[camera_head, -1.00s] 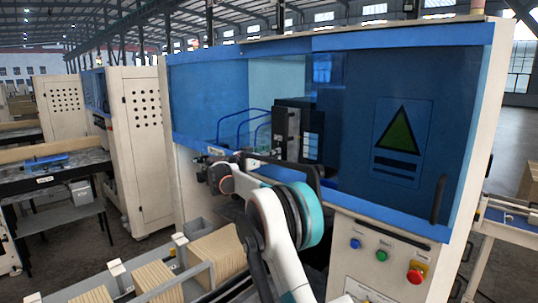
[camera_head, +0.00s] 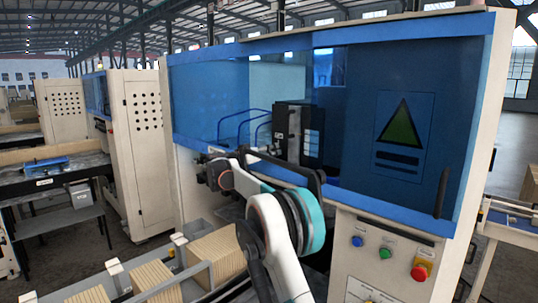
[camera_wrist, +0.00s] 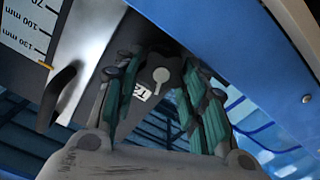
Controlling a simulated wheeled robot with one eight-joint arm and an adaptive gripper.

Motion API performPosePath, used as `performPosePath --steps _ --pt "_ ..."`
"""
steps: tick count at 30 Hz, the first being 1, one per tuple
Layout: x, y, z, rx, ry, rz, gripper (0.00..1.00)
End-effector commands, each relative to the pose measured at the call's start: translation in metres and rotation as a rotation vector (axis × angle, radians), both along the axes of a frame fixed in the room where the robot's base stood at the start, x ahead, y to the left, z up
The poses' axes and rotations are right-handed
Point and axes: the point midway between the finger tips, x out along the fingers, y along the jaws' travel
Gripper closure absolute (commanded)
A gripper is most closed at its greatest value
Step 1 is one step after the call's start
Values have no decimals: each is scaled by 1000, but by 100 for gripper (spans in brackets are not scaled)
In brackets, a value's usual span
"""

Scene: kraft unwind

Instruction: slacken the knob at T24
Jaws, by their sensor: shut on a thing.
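In the wrist view, a dark knob (camera_wrist: 161,76) with a pale round mark and short pale bar on its face sits between my fingers. A white label (camera_wrist: 141,92) beside it reads "T2"; the rest of its text is cut off or hidden. My gripper (camera_wrist: 156,62) has its teal-padded fingers on both sides of the knob and is shut on it. The fingertips partly hide the knob's edges. In the head view, my gripper (camera_head: 208,160) is at the machine's front, below the blue window; the knob cannot be made out there.
A scale in mm (camera_wrist: 32,25) and a dark curved handle (camera_wrist: 58,95) are left of my fingers in the wrist view. A blue panel (camera_wrist: 215,40) is close on the right.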

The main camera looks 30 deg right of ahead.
Motion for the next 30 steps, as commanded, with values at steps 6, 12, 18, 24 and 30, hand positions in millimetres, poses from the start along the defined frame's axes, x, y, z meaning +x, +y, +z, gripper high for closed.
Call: performPosePath --steps 6,12,18,24,30 --pt "0 0 2 -3 -1 2 41" --pt "0 0 2 -2 -2 1 39" --pt "0 3 1 -1 -1 2 39" --pt "-9 28 1 -1 -1 4 39" --pt "-23 66 1 -1 -1 4 39"
